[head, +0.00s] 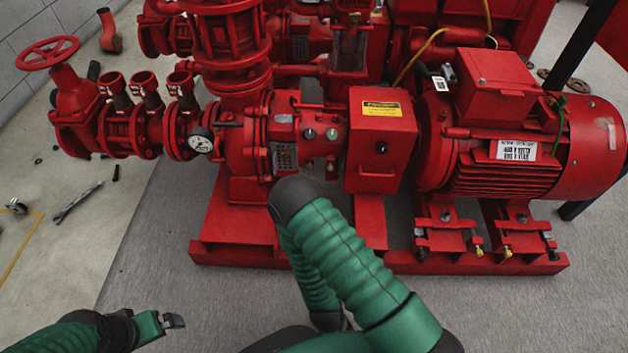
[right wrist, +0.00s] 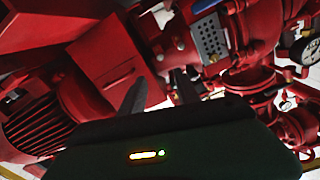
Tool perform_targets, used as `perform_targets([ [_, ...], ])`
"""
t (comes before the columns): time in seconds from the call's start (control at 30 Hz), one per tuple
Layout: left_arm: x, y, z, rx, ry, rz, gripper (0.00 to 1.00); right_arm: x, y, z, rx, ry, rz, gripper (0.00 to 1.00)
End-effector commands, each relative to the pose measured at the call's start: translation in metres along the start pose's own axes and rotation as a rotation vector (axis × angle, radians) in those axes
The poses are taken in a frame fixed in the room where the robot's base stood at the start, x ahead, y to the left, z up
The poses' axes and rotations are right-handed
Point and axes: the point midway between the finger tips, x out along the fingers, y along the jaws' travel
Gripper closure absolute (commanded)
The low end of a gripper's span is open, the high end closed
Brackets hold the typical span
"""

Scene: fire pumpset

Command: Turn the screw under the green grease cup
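Two small round caps sit on the red pump housing (head: 262,140) in the head view. The left one looks dark green and may be the grease cup (head: 309,134); the other is paler (head: 331,134). I cannot make out the screw under it. My right forearm reaches up to just below the housing, and its gripper is hidden behind the arm there. In the right wrist view my right gripper (right wrist: 160,85) has two dark fingers spread apart, pointing at the housing, with nothing clearly held. My left gripper (head: 170,322) is low at the left, away from the pump; its opening is unclear.
A red box with a yellow label (head: 381,140) stands right of the caps, close to my right arm. A large red motor (head: 510,150) is farther right. A pressure gauge (head: 201,140) and valves are left. The red base frame (head: 235,255) runs below; the floor in front is clear.

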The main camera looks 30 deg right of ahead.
Motion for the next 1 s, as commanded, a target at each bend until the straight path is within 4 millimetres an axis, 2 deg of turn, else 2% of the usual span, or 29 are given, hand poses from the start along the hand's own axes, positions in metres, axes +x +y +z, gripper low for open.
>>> perform_targets([
  [0.17, 0.016, 0.0, 0.004, 0.001, 0.0, 0.0, 0.0, 0.038, 0.0, 0.0, 0.001, 0.013, 0.004, 0.61],
  [0.4, 0.047, 0.0, 0.011, 0.0, -0.001, 0.0, 0.0, 0.102, -0.001, 0.001, -0.003, 0.014, -0.002, 0.61],
  [0.6, 0.066, 0.0, 0.016, 0.0, -0.001, 0.0, 0.0, 0.143, -0.001, 0.0, -0.004, 0.01, -0.002, 0.61],
  [0.77, 0.07, 0.0, 0.017, 0.0, -0.001, 0.0, 0.0, 0.157, -0.002, -0.002, -0.006, 0.006, -0.003, 0.61],
  [1.0, 0.069, 0.0, 0.016, 0.0, 0.0, 0.0, 0.0, 0.158, -0.003, -0.004, -0.006, 0.004, -0.003, 0.61],
])
